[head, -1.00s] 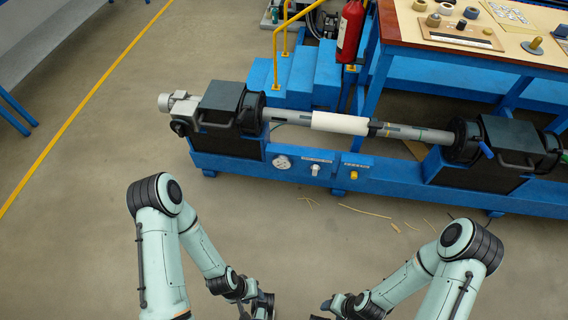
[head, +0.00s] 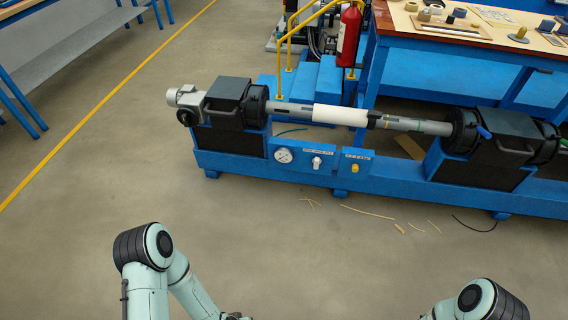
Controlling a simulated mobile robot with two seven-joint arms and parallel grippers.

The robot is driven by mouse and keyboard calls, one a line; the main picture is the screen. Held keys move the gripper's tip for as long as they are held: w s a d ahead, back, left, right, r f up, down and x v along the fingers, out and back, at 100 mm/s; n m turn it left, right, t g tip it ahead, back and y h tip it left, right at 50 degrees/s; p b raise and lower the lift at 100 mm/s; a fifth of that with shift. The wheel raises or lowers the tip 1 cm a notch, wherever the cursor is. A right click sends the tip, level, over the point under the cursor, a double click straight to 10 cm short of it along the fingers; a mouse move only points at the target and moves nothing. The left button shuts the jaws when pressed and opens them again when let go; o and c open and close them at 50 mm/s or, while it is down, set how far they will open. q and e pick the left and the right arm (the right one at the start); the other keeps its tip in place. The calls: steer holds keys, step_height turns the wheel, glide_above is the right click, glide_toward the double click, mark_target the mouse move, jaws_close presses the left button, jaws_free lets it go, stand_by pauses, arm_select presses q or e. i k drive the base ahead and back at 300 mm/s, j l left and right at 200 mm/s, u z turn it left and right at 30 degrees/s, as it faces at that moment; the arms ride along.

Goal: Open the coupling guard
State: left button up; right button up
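A dark box-shaped cover with a front handle (head: 227,92) sits closed on the left end of the blue winder, between the grey motor (head: 185,98) and a black round flange (head: 257,106). A similar dark cover with a handle (head: 503,127) sits closed on the right end. I cannot tell for certain which one is the coupling guard; the left one is beside the motor. Only a small dark part of my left arm's far end shows at the bottom edge, and its fingers are out of view. My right gripper is below the picture. Neither arm touches the winder.
A shaft with a white sleeve (head: 340,115) spans the two ends. The blue bed (head: 390,185) carries a gauge (head: 283,155) and knobs. Blue steps (head: 318,82), a fire extinguisher (head: 349,40) and a workbench (head: 450,45) stand behind. Floor in front is open, with thin scraps.

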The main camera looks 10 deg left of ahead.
mark_target(514, 133)
steer(key=z, duration=1.3)
